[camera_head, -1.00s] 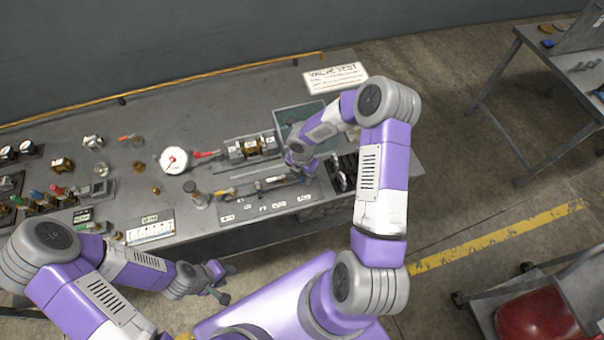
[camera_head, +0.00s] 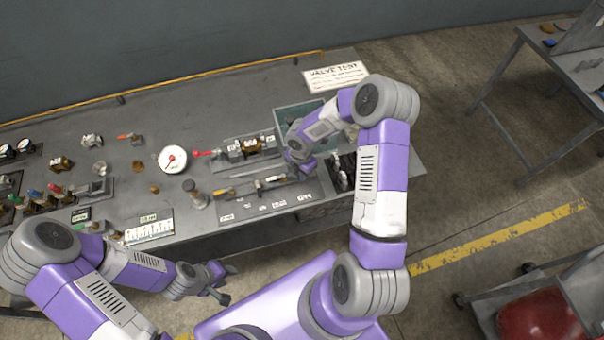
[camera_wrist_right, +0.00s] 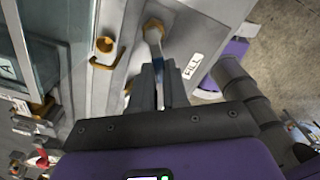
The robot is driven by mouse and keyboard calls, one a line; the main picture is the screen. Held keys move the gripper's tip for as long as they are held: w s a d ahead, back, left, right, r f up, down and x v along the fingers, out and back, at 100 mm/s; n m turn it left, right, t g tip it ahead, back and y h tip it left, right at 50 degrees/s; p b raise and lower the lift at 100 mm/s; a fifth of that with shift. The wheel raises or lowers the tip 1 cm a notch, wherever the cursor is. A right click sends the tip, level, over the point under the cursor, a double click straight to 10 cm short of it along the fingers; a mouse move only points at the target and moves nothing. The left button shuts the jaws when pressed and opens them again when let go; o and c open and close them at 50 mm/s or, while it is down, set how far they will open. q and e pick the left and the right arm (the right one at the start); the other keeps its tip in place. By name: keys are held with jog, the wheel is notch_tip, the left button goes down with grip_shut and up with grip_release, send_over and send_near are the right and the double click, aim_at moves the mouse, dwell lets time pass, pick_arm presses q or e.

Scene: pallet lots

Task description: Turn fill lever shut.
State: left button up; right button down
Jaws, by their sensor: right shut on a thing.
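The fill lever (camera_wrist_right: 154,40) shows in the right wrist view as a metal handle with a brass end, beside a white "FILL" label (camera_wrist_right: 193,65). My right gripper (camera_wrist_right: 160,85) is shut on the lever, and its fingers hide the lower part of the handle. In the head view my right gripper (camera_head: 303,168) is low over the right part of the bench, and it hides the lever there. My left gripper (camera_head: 227,285) is empty in front of the bench's front edge, with its fingers apart.
A brass hook-shaped part (camera_wrist_right: 106,50) sits beside the lever in the right wrist view. In the head view a teal bin (camera_head: 290,117) stands behind my right gripper.

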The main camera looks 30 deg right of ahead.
jog(key=m+b, duration=0.1)
jog(key=w+m+b, duration=0.1)
jog(key=m, duration=0.1)
jog(key=m+b, duration=0.1)
jog(key=shift+w+a+f+m, duration=0.1)
jog(key=shift+w+m, duration=0.2)
jog(key=shift+w+m+b, duration=0.3)
jog(key=shift+m+b, duration=0.1)
jog(key=shift+m, duration=0.6)
jog(key=c, duration=1.1)
grip_release()
